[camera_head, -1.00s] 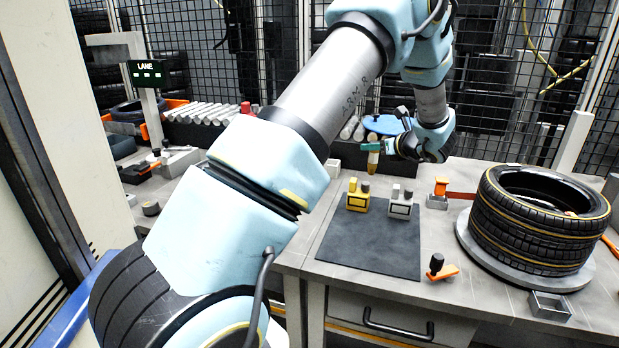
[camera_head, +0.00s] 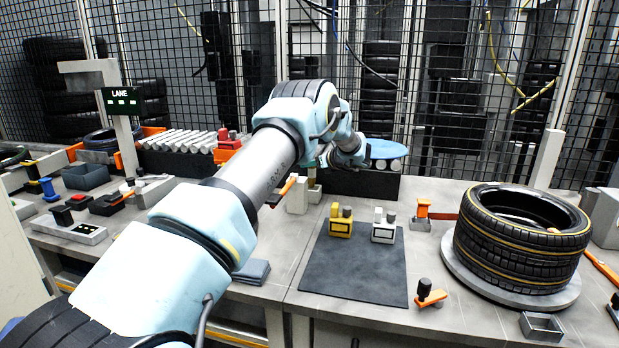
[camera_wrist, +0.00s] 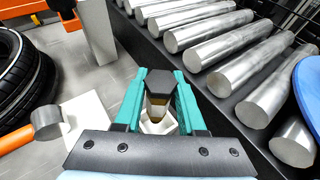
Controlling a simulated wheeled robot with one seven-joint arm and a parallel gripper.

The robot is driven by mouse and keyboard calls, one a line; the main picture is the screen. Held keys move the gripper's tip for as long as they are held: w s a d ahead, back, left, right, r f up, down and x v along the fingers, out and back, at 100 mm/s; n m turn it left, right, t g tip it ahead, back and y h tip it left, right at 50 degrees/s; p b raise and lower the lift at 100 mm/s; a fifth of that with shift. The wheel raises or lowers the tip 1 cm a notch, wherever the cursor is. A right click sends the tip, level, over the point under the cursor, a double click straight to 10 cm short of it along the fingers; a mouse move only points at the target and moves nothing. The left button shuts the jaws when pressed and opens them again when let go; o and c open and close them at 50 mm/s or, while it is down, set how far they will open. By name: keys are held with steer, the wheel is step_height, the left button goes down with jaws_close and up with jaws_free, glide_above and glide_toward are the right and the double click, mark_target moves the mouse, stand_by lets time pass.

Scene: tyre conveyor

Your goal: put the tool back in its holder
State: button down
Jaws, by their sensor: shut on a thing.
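My gripper (camera_wrist: 160,100) has teal fingers and is shut on a tool with a dark hexagonal top (camera_wrist: 160,80) and a yellow-brown body. A white hexagonal holder (camera_wrist: 150,128) shows around the tool's lower part in the wrist view. The tool is lined up with its opening, but I cannot tell how deep it sits. In the head view my gripper (camera_head: 322,158) is at the back edge of the table, left of the blue disc, partly hidden by my arm. The tool is small and hard to make out there.
A hammer with an orange handle (camera_wrist: 14,139) lies by a white block (camera_wrist: 88,112) close to the holder. Silver rollers (camera_wrist: 230,70) line the other side. The dark mat (camera_head: 355,268) has free room in front.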

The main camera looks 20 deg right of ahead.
mark_target(315, 174)
steer(key=shift+d+f+p, duration=0.1)
steer(key=shift+f+p, duration=0.4)
steer(key=shift+f, duration=1.65)
steer(key=shift+f, duration=0.2)
steer(key=c, duration=0.5)
jaws_free()
steer(key=shift+r, duration=0.15)
steer(key=shift+s+d+r, duration=0.15)
steer(key=shift+s, duration=0.05)
steer(key=b+v, duration=0.3)
steer(key=v, duration=0.8)
steer(key=shift+s, duration=0.3)
